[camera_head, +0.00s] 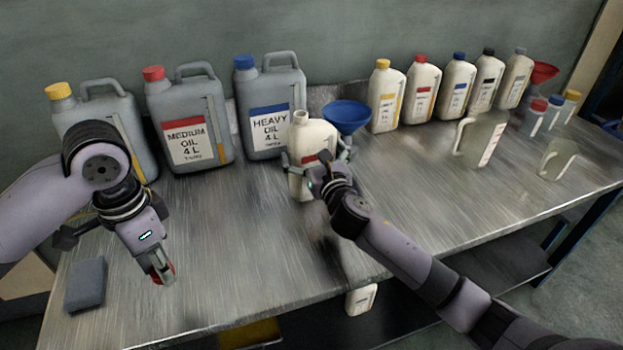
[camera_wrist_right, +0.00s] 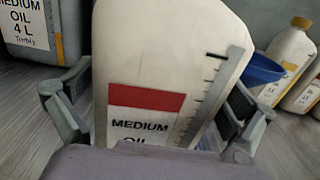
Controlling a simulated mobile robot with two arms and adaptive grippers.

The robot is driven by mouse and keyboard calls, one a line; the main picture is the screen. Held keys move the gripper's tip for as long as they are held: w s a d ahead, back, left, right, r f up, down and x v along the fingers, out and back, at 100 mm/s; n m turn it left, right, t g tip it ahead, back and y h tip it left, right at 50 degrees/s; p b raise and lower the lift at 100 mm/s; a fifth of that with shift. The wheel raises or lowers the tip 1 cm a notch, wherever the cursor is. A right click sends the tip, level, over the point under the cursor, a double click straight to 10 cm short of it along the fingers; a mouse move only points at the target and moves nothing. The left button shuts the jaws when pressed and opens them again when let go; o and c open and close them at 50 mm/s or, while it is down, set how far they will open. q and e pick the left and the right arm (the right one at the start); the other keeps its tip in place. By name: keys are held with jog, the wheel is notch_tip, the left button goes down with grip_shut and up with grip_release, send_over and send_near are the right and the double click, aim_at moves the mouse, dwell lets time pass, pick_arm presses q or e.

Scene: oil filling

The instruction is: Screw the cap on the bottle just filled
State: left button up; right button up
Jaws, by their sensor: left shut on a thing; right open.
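A cream bottle (camera_head: 313,135) stands upright on the metal table with a bare, uncapped neck. Its red-banded label reads MEDIUM OIL in the right wrist view (camera_wrist_right: 150,55). My right gripper (camera_head: 316,168) is open, with one finger on each side of the bottle's body; I cannot tell whether they touch it. My left gripper (camera_head: 160,272) is shut on a small red cap (camera_head: 167,277), mostly hidden by the fingers. It hangs over the table's front left, well apart from the bottle.
A blue funnel (camera_head: 346,117) is just right of the bottle. Large grey canisters (camera_head: 187,120) stand at the back left, capped bottles (camera_head: 419,95) at the back right. Clear jugs (camera_head: 482,140) stand at the right. A grey block (camera_head: 86,284) lies front left. The front middle is clear.

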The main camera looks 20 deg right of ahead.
dwell(0.3)
jog(key=shift+r, duration=0.1)
jog(key=c, duration=1.7)
jog(key=shift+o, duration=0.2)
jog(key=shift+r, duration=0.15)
